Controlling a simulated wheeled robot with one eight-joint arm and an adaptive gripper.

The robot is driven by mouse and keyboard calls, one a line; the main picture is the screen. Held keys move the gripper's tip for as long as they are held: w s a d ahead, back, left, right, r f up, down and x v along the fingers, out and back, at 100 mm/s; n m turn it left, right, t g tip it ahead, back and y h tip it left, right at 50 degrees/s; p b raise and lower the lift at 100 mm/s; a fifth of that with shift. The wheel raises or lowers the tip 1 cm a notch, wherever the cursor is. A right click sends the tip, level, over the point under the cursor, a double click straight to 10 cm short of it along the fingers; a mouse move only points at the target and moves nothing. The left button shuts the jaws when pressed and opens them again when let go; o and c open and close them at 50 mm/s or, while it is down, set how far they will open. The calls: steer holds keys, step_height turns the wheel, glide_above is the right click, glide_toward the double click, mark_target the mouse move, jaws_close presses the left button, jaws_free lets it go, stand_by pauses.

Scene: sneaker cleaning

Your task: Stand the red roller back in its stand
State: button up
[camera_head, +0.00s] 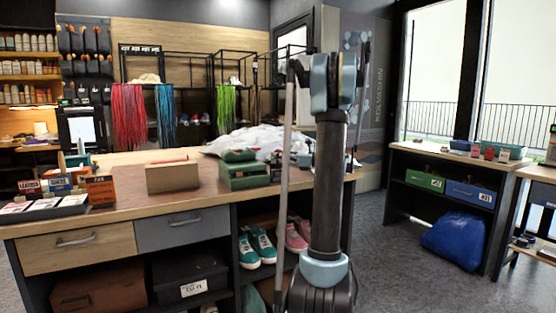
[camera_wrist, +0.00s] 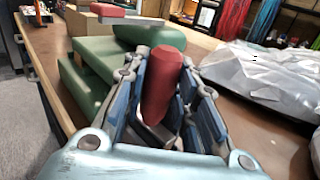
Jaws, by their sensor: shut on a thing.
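The red roller (camera_wrist: 162,88) is a dark red cylinder in the wrist view, between the fingers of my gripper (camera_wrist: 158,100). My gripper is shut on it. The roller points up and away, slightly tilted in this view, and its lower part is hidden by the fingers. A stepped green block (camera_wrist: 92,68) is just beyond and left of the gripper; it also shows on the bench in the head view (camera_head: 244,170). I cannot tell which thing is the roller's stand. In the head view my arm hides most of the gripper.
A tan box (camera_head: 172,178) with a red-topped bar on it is left of the green block. A pale plastic-wrapped heap (camera_wrist: 262,75) lies right of the gripper. Small boxes (camera_head: 98,190) crowd the bench's left end. The bench front (camera_head: 150,213) is mostly clear.

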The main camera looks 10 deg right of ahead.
steer(key=shift+w+a, duration=0.1)
steer(key=shift+w, duration=0.2)
stand_by(0.7)
steer(key=o, duration=1.2)
steer(key=shift+c, duration=0.2)
steer(key=v, duration=1.2)
steer(key=s+a+f+n+g+h, duration=0.3)
steer(key=s+a+f+n+h, duration=0.15)
steer(key=s+a, duration=0.45)
steer(key=s+a+f+n+g+h, duration=0.25)
steer(key=s+a+f+n, duration=0.3)
steer(key=s+a, duration=0.35)
steer(key=s+d+f+n+h, duration=0.3)
steer(key=s+f+n, duration=0.4)
steer(key=s, duration=0.3)
steer(key=s+d+f+n+h, duration=0.3)
steer(key=s+f+n+h, duration=0.3)
steer(key=s, duration=0.5)
steer(key=shift+d+f+n, duration=0.4)
steer(key=shift+f+n, duration=0.1)
steer(key=shift+f, duration=0.2)
